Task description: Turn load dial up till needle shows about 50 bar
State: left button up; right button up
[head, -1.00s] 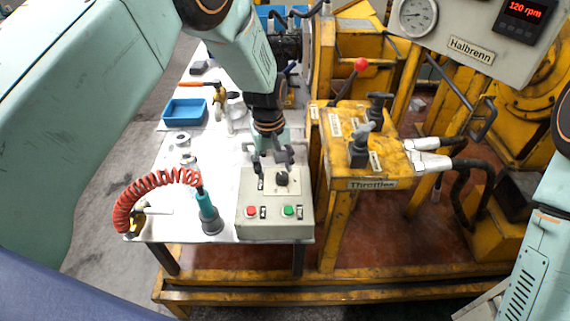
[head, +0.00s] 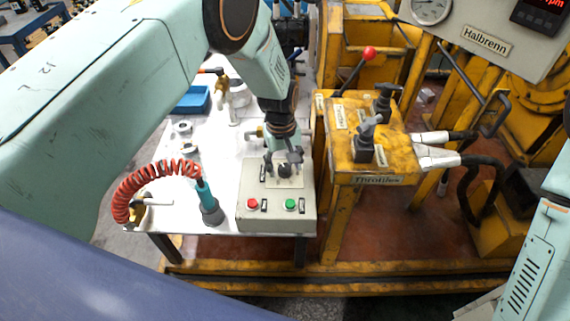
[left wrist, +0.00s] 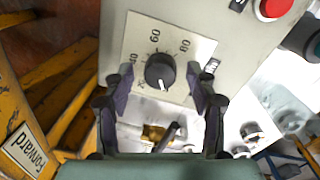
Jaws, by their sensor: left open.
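The load dial is a black round knob (left wrist: 159,71) with a white pointer line, on a white scale plate (left wrist: 190,42) marked with numbers such as 60 and 80. It sits on the grey control box (head: 250,222), where it also shows in the head view (head: 285,171). My left gripper (left wrist: 157,95) is open, its two fingers on either side of the knob and apart from it. In the head view the left gripper (head: 284,160) is over the box. The round gauge (head: 430,8) is cut off by the top edge, and its needle is too small to read.
A red button (head: 252,204) and a green button (head: 290,204) sit on the box front. A teal tool with a red coiled hose (head: 160,175) stands to the left. The yellow throttle stand (head: 345,165) with levers is close on the right. A blue tray (head: 193,100) lies farther back.

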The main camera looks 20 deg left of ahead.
pick_arm(q)
jog(key=shift+a+f, duration=0.1)
jog(key=shift+f, duration=0.05)
jog(key=c, duration=1.1)
jog(key=shift+c, duration=0.2)
jog(key=shift+m, duration=0.4)
jog(key=m, duration=0.5)
jog(key=shift+w, duration=0.1)
jog(key=m, duration=0.6)
jog(key=shift+w+g+b, duration=0.1)
jog(key=shift+g+b, duration=0.2)
